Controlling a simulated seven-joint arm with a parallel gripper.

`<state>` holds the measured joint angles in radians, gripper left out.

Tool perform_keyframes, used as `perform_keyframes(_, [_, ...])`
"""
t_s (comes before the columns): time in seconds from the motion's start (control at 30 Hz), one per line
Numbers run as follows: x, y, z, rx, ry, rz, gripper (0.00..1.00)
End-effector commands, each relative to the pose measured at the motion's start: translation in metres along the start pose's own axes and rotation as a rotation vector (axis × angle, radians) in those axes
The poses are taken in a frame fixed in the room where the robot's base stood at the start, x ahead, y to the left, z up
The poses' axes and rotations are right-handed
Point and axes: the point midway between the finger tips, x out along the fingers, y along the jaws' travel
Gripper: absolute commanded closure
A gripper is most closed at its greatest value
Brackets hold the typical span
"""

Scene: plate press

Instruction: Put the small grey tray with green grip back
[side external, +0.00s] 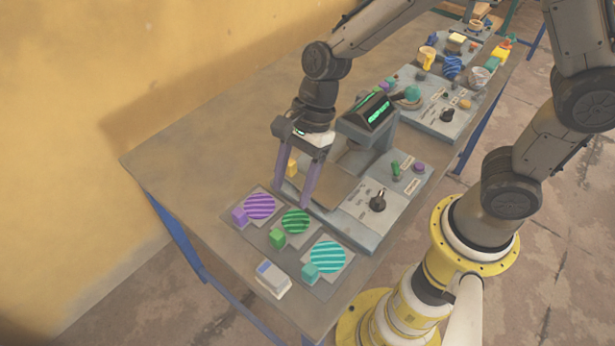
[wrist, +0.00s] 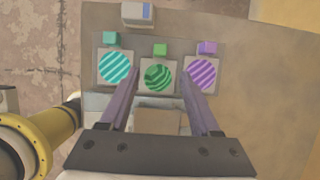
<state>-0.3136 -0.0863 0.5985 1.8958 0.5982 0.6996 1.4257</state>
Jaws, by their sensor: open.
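The small grey tray with a green grip (side external: 277,238) lies in the middle of a row of three, with a green striped disc on it. In the wrist view its green grip (wrist: 160,49) points to the top, away from my gripper. My gripper (side external: 292,196) is open and empty, its two purple fingers pointing down above the row, behind the green tray in the side view. In the wrist view the fingertips (wrist: 159,74) frame the green tray from both sides. I cannot tell the exact height between them.
The purple-grip tray (side external: 239,216) and the teal-grip tray (side external: 310,273) lie on either side. A white-and-blue block (side external: 272,279) sits near the table edge. The press with a green display (side external: 372,112) and a control panel (side external: 385,200) stand behind. The table's left part is clear.

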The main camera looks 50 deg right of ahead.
Motion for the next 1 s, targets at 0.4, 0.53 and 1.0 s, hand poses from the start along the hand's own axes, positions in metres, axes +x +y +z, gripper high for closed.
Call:
perform_keyframes(0.4, [-0.087, 0.022, -0.024, -0.497, 0.092, -0.132, 0.36])
perform_keyframes(0.53, [-0.139, 0.056, -0.052, -0.893, 0.244, -0.190, 0.36])
perform_keyframes(1.0, [-0.200, 0.136, -0.114, -1.605, 0.690, -0.082, 0.36])
